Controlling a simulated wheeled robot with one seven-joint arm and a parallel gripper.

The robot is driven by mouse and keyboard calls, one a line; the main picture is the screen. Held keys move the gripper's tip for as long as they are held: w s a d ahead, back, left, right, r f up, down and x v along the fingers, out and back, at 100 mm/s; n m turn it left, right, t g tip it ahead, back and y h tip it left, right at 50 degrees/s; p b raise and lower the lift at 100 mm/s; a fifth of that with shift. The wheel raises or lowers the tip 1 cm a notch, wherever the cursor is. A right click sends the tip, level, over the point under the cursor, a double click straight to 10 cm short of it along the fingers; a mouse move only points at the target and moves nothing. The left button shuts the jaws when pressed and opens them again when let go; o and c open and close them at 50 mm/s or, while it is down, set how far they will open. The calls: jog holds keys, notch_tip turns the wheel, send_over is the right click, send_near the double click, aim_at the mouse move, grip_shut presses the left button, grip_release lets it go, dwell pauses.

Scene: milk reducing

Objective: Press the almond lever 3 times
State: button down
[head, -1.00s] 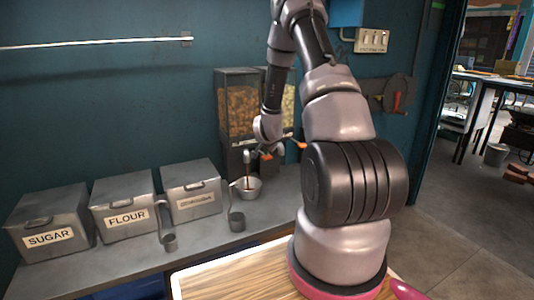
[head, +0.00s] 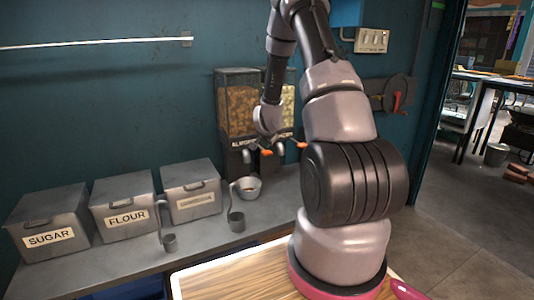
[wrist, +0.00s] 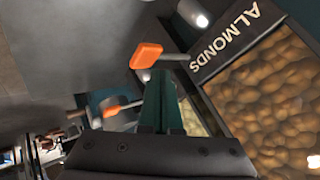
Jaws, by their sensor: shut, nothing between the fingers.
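The almond lever (head: 266,152) has an orange tip and sticks out from the front of the left, nut-filled dispenser (head: 237,105). In the wrist view, an orange lever tip (wrist: 147,55) shows on a metal rod beside the ALMONDS label (wrist: 225,37). My gripper (wrist: 160,78) is shut and empty, its fingertips close to that lever tip; I cannot tell whether they touch. In the head view, my wrist is in front of the dispensers. A small metal bowl (head: 247,188) stands below the almond dispenser, with some contents inside.
A second orange lever (head: 302,145) belongs to the right dispenser (head: 289,105), partly hidden by my arm. Metal scoops (head: 236,221) and lidded bins marked SUGAR (head: 50,225) and FLOUR (head: 125,210) stand on the counter to the left.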

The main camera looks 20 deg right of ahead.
jog(key=shift+r, duration=2.5)
dwell(0.8)
jog(key=shift+r, duration=1.9)
jog(key=shift+f, duration=0.1)
jog(key=shift+f, duration=4.35)
jog(key=shift+f, duration=0.4)
